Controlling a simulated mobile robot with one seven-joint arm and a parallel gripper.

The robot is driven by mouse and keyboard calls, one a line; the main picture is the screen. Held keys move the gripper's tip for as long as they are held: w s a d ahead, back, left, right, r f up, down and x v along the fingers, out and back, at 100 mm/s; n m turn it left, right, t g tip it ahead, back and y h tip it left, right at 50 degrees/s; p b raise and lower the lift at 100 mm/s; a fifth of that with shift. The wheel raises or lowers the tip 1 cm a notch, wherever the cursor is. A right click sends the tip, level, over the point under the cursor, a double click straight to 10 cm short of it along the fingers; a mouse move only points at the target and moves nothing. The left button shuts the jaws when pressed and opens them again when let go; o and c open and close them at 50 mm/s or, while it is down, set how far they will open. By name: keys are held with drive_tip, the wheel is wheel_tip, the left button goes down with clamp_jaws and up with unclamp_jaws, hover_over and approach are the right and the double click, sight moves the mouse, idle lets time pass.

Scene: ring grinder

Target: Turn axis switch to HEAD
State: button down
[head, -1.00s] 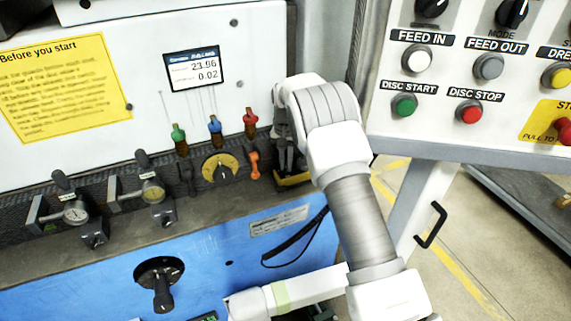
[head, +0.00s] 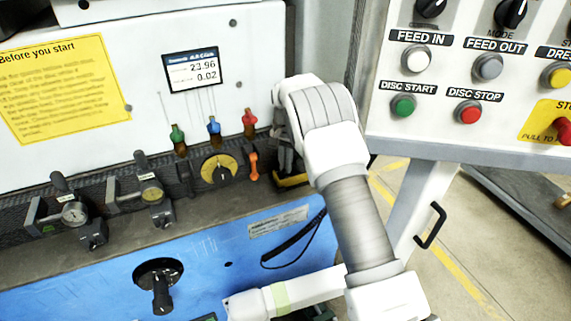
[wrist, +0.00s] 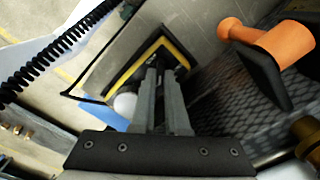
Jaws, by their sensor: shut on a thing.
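My gripper (wrist: 162,80) points down at a dark recess or plate with a yellow edge (wrist: 125,82) in the wrist view. Its grey fingers are close together on a small dark part there, apparently the axis switch; the fingers hide most of it, and its position and any HEAD label cannot be read. In the head view my gripper (head: 287,150) is at the right end of the machine's ledge, partly hidden by my arm. The yellow-edged plate (head: 291,181) shows just below it.
An orange handle (wrist: 275,45) is close to the right of my gripper; it also shows in the head view (head: 253,165). A yellow dial with a black knob (head: 220,171) is further left. A button panel (head: 465,75) stands at the right, and a blue panel (head: 80,285) lies below the ledge.

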drive_tip(key=c, duration=0.9)
unclamp_jaws()
drive_tip(key=shift+r, duration=0.1)
wheel_tip(320, 180, up, 17)
drive_tip(key=shift+r, duration=0.2)
drive_tip(key=shift+s, duration=0.1)
